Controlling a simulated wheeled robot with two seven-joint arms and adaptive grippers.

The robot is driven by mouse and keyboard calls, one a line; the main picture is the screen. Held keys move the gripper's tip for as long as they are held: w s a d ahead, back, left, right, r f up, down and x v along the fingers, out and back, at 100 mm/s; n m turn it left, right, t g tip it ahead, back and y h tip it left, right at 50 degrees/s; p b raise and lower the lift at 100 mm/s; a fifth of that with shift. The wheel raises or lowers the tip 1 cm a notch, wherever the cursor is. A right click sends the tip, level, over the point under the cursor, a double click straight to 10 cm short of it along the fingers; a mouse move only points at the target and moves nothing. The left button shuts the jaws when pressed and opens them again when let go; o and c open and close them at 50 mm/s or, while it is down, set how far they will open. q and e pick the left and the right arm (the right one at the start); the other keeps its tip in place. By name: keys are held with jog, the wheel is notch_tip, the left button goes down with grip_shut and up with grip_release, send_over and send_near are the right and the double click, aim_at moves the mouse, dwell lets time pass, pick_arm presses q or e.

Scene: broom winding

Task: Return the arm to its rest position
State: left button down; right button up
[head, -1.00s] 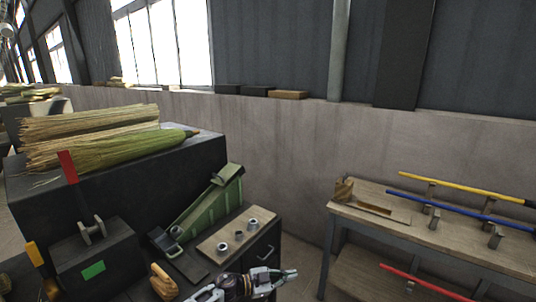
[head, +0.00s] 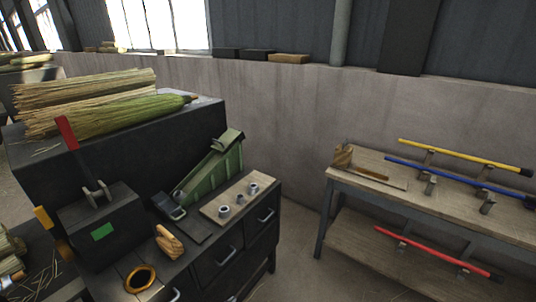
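Neither of my grippers shows in the head view, and no part of my arms is visible. The dark winding bench (head: 215,262) with drawers stands at the lower middle. A black box with a red lever (head: 67,132) and a green label stands at the left.
A wooden table (head: 440,208) at the right holds a yellow handle (head: 465,157) and a blue handle (head: 450,176) on supports. A red handle (head: 430,251) lies on its lower shelf. Bare floor (head: 305,265) separates table and bench. More straw (head: 8,250) is at the left edge.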

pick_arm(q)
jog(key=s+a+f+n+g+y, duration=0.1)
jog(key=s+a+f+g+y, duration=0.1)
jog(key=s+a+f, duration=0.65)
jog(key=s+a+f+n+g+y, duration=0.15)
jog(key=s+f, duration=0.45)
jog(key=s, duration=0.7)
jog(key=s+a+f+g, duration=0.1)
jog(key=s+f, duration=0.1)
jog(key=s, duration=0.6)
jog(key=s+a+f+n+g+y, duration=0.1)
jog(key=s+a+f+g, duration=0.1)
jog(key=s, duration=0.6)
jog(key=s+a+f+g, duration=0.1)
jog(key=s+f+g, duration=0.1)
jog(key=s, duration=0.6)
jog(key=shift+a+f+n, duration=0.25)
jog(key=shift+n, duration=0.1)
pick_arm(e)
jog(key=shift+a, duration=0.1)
